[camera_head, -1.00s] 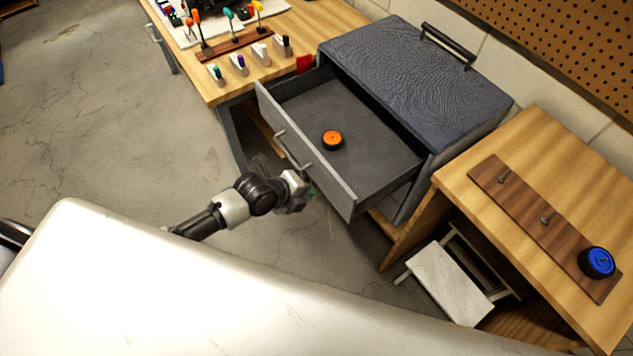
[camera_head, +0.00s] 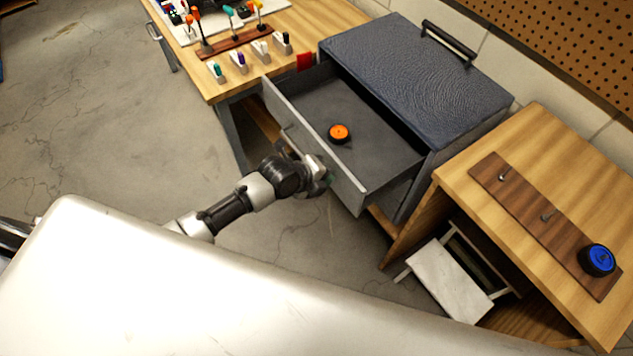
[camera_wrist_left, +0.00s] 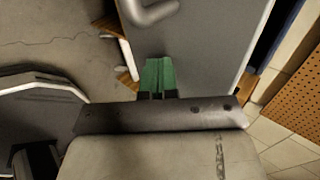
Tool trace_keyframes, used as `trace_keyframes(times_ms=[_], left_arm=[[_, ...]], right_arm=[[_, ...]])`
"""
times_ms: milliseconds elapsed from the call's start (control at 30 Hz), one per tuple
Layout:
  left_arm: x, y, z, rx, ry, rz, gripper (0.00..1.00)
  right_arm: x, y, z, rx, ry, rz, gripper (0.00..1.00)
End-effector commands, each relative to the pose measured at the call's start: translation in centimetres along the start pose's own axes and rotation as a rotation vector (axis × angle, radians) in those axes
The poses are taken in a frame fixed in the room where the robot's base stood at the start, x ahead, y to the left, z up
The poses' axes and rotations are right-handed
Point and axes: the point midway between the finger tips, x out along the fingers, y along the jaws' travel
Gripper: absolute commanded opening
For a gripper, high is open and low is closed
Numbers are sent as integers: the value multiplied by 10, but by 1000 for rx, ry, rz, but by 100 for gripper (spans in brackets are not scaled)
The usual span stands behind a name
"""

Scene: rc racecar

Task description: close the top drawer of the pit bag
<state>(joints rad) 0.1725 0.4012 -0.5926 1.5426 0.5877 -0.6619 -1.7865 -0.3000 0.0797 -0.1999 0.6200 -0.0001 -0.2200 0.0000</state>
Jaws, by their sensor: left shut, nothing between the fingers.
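The dark blue-grey pit bag (camera_head: 405,75) stands on the wooden bench. Its top drawer (camera_head: 385,165) is pulled out toward me, and an orange wheel (camera_head: 339,133) lies inside. My left gripper (camera_head: 325,180) is at the outside of the drawer's front panel, at its lower middle, and hides much of the handle. In the left wrist view the green fingertips (camera_wrist_left: 157,75) are together and empty, pointing at the grey drawer front (camera_wrist_left: 215,45). The curved metal handle (camera_wrist_left: 150,10) is just beyond them. I cannot tell whether the fingertips touch the panel. My right gripper is not in view.
A wooden bench at the left holds a tool rack (camera_head: 235,45) and several small bottles. At the right, a wooden table holds a brown board (camera_head: 530,215) with pegs and a blue wheel (camera_head: 597,260). A white-fronted drawer (camera_head: 447,280) stands open below it. Floor at the left is clear.

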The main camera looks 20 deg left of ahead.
Motion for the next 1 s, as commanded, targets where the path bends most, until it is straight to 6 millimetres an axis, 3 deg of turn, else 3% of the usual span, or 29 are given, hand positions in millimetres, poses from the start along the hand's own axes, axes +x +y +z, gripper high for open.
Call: trace_keyframes(times_ms=[600,800,1000], left_arm=[[116,-99,0,2,0,-5,0],[138,-123,-1,1,0,-4,0],[148,-136,0,0,0,-3,0]], right_arm=[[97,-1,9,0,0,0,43],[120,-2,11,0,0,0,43],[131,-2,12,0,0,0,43]])
